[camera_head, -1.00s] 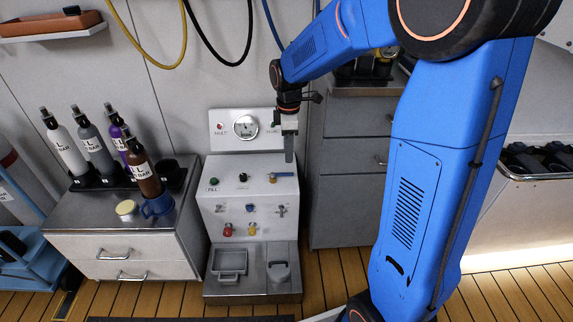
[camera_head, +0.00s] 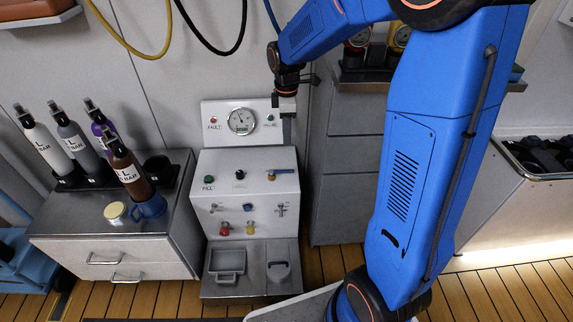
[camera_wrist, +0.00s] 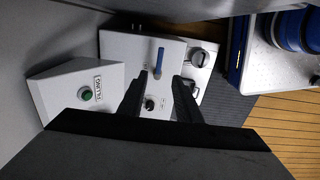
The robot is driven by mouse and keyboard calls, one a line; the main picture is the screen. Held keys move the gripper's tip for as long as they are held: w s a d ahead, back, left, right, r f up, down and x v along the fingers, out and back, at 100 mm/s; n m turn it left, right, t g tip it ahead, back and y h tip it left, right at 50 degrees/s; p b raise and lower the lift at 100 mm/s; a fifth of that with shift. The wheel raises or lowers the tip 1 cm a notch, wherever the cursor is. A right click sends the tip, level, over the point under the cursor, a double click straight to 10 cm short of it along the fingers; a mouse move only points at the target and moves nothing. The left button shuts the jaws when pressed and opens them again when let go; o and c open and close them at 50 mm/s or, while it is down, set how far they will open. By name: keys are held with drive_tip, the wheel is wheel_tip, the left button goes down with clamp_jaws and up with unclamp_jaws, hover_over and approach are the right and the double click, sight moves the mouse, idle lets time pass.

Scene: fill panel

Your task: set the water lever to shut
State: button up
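A lever with a blue handle and a brass-coloured end (camera_head: 280,171) sits at the right of the sloped top of the white fill panel (camera_head: 224,160). I take it for the water lever; its label is not legible. In the wrist view the blue handle (camera_wrist: 159,56) stands upright in the picture, just beyond my fingertips and between their lines. My gripper (camera_wrist: 158,88) is open and empty, its two dark fingers apart. In the head view my gripper (camera_head: 287,106) hangs in front of the panel's upright back, above the lever and apart from it.
A black knob (camera_head: 240,174) and green button (camera_head: 209,179) share the sloped top. A gauge (camera_head: 241,121) is on the upright back. Small valves and red and yellow knobs (camera_head: 224,228) are below. A counter with bottles (camera_head: 90,215) stands left, a grey cabinet (camera_head: 345,190) right.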

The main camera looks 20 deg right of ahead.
sight(287, 170)
wheel_tip(287, 170, down, 16)
drive_tip(key=shift+r, duration=0.15)
idle(0.3)
clamp_jaws()
